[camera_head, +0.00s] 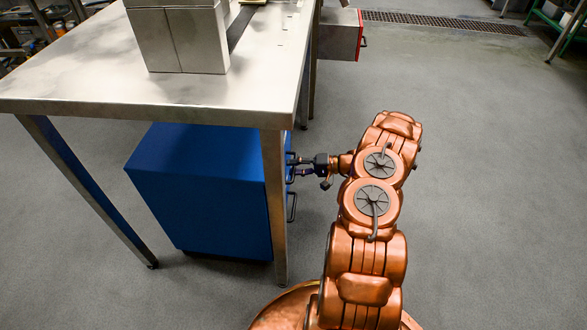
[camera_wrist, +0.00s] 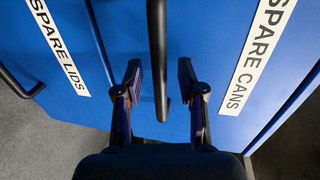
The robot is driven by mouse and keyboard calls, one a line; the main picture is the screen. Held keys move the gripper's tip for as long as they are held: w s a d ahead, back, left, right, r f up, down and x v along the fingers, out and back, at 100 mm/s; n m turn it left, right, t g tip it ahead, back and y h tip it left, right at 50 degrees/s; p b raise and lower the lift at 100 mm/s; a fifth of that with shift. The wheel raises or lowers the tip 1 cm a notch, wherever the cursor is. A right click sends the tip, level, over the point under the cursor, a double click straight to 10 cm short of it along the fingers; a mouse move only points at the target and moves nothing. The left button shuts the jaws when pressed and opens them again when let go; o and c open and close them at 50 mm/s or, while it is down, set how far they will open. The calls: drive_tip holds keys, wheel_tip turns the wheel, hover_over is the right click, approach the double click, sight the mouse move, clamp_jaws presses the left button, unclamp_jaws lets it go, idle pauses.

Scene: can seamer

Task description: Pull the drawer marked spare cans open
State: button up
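The drawer marked spare cans (camera_wrist: 228,85) has a blue front and a white label, right of the seam in the wrist view. Its dark bar handle (camera_wrist: 157,50) runs down the middle of that view. My gripper (camera_wrist: 160,76) is open, with one finger on each side of the handle and a gap showing on both sides. In the head view my gripper (camera_head: 303,165) is at the handle side of the blue cabinet (camera_head: 205,190), under the table. The drawer front looks shut there, but the table leg partly hides it.
The drawer marked spare lids (camera_wrist: 55,45) is left of the seam in the wrist view, with its own handle (camera_wrist: 15,82). The steel table (camera_head: 150,95) overhangs the cabinet, and its leg (camera_head: 275,210) stands close to the handles. The floor (camera_head: 490,190) to the right is clear.

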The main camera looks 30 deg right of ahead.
drive_tip(key=shift+w+a, duration=0.15)
clamp_jaws()
idle(0.4)
drive_tip(key=shift+a, duration=0.1)
